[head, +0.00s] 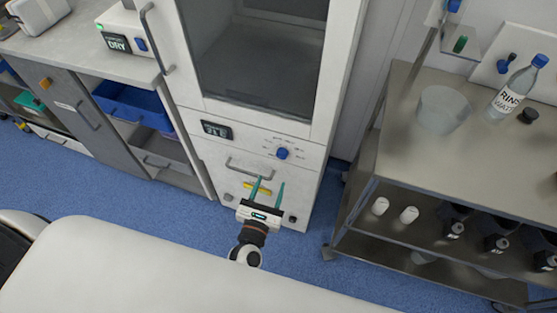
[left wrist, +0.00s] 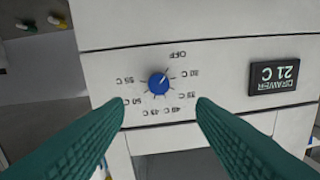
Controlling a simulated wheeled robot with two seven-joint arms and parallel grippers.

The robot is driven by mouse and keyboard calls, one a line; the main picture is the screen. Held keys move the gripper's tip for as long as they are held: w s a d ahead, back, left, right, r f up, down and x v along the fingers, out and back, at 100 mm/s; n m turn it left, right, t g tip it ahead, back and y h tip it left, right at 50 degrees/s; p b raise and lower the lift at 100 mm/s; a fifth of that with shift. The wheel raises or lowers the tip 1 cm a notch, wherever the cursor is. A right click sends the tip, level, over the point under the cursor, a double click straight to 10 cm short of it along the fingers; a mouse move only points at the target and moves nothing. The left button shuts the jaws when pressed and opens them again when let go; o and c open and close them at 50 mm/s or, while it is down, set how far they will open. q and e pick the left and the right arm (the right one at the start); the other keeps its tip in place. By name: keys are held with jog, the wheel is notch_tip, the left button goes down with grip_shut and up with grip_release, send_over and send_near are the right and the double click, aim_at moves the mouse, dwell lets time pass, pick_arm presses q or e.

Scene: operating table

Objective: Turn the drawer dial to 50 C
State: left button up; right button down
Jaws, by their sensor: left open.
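The blue drawer dial (head: 282,153) is on the white cabinet's front panel, right of the drawer display (head: 216,130). In the left wrist view, upside down, the dial (left wrist: 158,84) has a pale mark pointing toward OFF. The 50 C label (left wrist: 133,101) is at its lower left there. The display (left wrist: 284,77) reads DRAWER 21 C. My left gripper (head: 268,184) is open and empty, its green fingers pointing at the panel below the dial in the head view. In the left wrist view the fingertips (left wrist: 160,101) are spread either side of the dial, apart from it.
A drawer handle (head: 250,172) sticks out below the dial panel, close to my left fingers. A metal trolley (head: 395,140) with bottles stands at the right. A white padded surface (head: 150,265) fills the foreground. Blue floor shows between.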

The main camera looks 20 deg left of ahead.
aim_at(281, 157)
pick_arm(q)
jog(key=w, duration=0.8)
jog(key=shift+w+p, duration=0.3)
jog(key=shift+w, duration=0.1)
pick_arm(e)
jog(key=shift+d+r, duration=0.4)
jog(key=shift+d, duration=0.25)
pick_arm(q)
jog(key=c, duration=1)
